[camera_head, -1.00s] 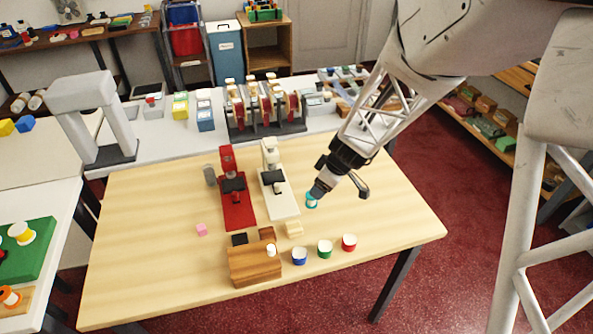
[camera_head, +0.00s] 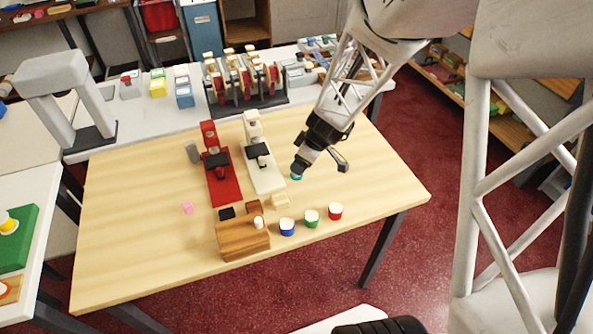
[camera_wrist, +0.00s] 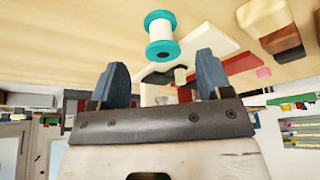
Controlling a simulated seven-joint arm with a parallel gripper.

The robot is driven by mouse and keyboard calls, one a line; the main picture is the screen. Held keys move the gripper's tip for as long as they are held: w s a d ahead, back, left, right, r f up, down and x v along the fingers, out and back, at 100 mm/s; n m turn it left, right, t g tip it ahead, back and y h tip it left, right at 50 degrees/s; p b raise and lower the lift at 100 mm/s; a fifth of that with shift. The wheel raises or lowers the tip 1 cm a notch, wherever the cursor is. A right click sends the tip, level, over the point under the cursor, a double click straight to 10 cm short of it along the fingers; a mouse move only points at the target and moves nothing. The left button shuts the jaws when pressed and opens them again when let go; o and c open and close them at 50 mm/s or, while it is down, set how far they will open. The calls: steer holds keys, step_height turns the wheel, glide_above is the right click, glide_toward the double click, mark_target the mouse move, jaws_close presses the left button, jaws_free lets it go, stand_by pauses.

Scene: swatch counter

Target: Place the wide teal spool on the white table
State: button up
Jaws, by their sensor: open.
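The teal spool (camera_head: 296,177) with a white winding stands on the wooden table (camera_head: 130,230), right of the white press-like device; the gripper partly hides it in the head view. In the wrist view the spool (camera_wrist: 161,35) shows both teal flanges, beyond the fingertips and roughly centred between them. My gripper (camera_wrist: 161,66) is open and empty; in the head view its tip (camera_head: 298,168) is right at the spool. White table surfaces show at the left edge (camera_head: 48,255) and along the back (camera_head: 150,125); I cannot tell which is meant.
The white device (camera_head: 265,172) and the red one (camera_head: 224,185) stand left of the spool. Blue (camera_head: 287,227), green (camera_head: 311,219) and red (camera_head: 335,211) cups line the front beside a wooden block (camera_head: 242,240). A rack of reels (camera_head: 245,85) stands on the back table.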

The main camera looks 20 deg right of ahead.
steer(key=shift+x, duration=2.55)
steer(key=shift+s+a, duration=0.1)
steer(key=shift+c, duration=0.2)
steer(key=c, duration=1)
steer(key=shift+c, duration=0.2)
steer(key=shift+r, duration=0.8)
step_height(320, 180, up, 2)
steer(key=shift+r, duration=0.1)
steer(key=s, duration=0.5)
steer(key=s+a, duration=0.1)
steer(key=s, duration=0.4)
steer(key=s+r, duration=0.1)
steer(key=s, duration=0.5)
steer(key=shift+a+r, duration=0.1)
steer(key=shift+a, duration=0.1)
